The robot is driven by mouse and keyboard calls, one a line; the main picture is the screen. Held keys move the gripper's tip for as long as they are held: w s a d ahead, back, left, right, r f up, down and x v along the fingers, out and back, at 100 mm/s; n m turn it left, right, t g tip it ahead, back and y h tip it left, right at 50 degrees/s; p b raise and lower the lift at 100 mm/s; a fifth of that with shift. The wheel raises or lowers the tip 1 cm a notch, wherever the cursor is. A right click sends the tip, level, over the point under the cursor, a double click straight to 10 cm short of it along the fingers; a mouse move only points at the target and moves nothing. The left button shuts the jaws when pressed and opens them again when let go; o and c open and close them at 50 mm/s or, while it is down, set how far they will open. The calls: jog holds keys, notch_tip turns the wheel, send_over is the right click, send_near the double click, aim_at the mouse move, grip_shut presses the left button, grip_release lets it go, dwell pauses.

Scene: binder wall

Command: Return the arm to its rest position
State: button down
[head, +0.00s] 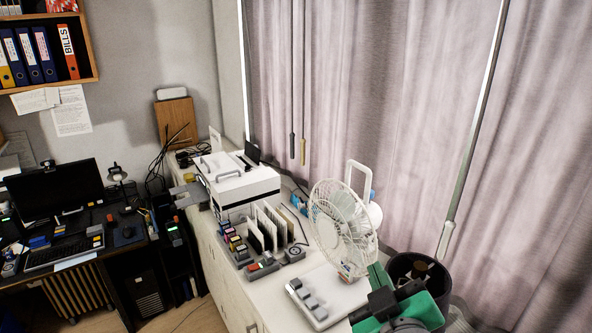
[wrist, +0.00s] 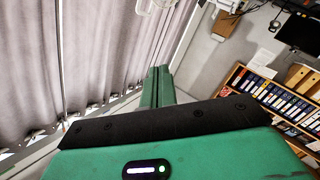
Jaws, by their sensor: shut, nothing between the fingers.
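My gripper (wrist: 158,72) shows in the wrist view as two green fingers pressed together beyond a black and green housing. It is shut and holds nothing. Its fingers point up in the picture, between the curtains and the binder shelf, and touch nothing that I can see. In the head view, green and black parts of my arm show at the bottom right, in front of the cabinet end and close to the white fan (head: 343,222). I cannot make out the fingertips there.
A long white cabinet (head: 222,270) carries a white printer (head: 238,184), small cartridges and the fan. A dark bin (head: 440,272) stands right of it. Curtains (head: 420,110) line the right wall. A desk with a monitor (head: 52,190) and a binder shelf (head: 88,50) are left.

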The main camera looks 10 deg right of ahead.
jog(key=s+a+r+m+t+y+p, duration=0.1)
jog(key=s+a+r+t, duration=0.1)
jog(key=s+a+r, duration=0.2)
jog(key=s+a+r+m+t+y, duration=0.1)
jog(key=s+a+r+m+t, duration=0.1)
jog(key=s+a+r, duration=0.3)
jog(key=s+a+r+m+t+y+p, duration=0.1)
jog(key=s+a+r+t, duration=0.3)
jog(key=a+r, duration=0.7)
notch_tip(320, 180, up, 6)
jog(key=shift+s+a+f+m+p, duration=0.1)
jog(key=shift+s+a+m+p, duration=0.25)
jog(key=shift+s+m, duration=0.1)
jog(key=shift+f, duration=0.1)
notch_tip(320, 180, down, 27)
jog(key=b, duration=2.7)
jog(key=shift+f, duration=0.15)
jog(key=shift+d, duration=0.1)
